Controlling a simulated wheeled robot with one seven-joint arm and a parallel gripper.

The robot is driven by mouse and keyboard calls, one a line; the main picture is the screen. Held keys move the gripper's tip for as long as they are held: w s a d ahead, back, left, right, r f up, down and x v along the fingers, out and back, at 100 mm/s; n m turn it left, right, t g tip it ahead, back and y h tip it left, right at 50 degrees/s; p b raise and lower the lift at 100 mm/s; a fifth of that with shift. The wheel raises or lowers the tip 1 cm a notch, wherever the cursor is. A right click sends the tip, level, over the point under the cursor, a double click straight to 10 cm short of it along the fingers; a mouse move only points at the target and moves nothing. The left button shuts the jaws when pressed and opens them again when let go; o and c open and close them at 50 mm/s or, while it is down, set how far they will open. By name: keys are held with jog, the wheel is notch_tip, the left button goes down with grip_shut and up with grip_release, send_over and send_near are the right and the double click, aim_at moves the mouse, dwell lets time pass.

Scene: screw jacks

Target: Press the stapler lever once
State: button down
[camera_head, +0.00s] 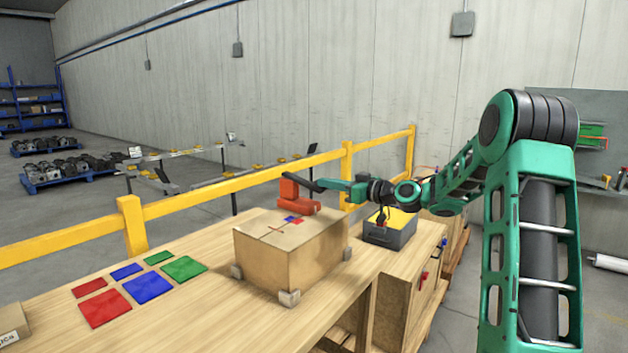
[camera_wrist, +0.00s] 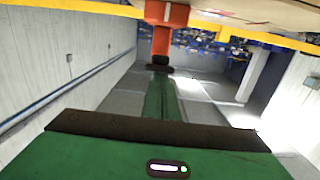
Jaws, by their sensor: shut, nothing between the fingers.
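The stapler (camera_head: 290,193) is orange-red with a dark lever (camera_head: 298,179). It stands on top of a closed cardboard box (camera_head: 262,258) on the workbench. My gripper (camera_head: 321,184) is green with dark tips, and its fingers are together with nothing between them. It reaches in from the right, level with the lever's end at the stapler's right side. In the wrist view the scene is inverted; the orange stapler (camera_wrist: 165,14) is at the top centre, straight beyond my fingertips (camera_wrist: 160,72). I cannot tell whether the tips touch the lever.
Red, blue and green squares (camera_head: 148,286) lie flat on the bench, left of the box. A dark grey bin (camera_head: 390,235) with yellow inside stands to the right, under my wrist. A yellow railing (camera_head: 240,188) runs behind the bench.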

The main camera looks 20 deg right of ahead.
jog(key=shift+f, duration=1.3)
jog(key=shift+s+r, duration=0.1)
jog(key=shift+r, duration=0.45)
jog(key=s+d+r, duration=0.3)
jog(key=s+d, duration=0.2)
jog(key=s, duration=0.4)
jog(key=shift+d, duration=0.4)
jog(key=shift+s+a, duration=0.1)
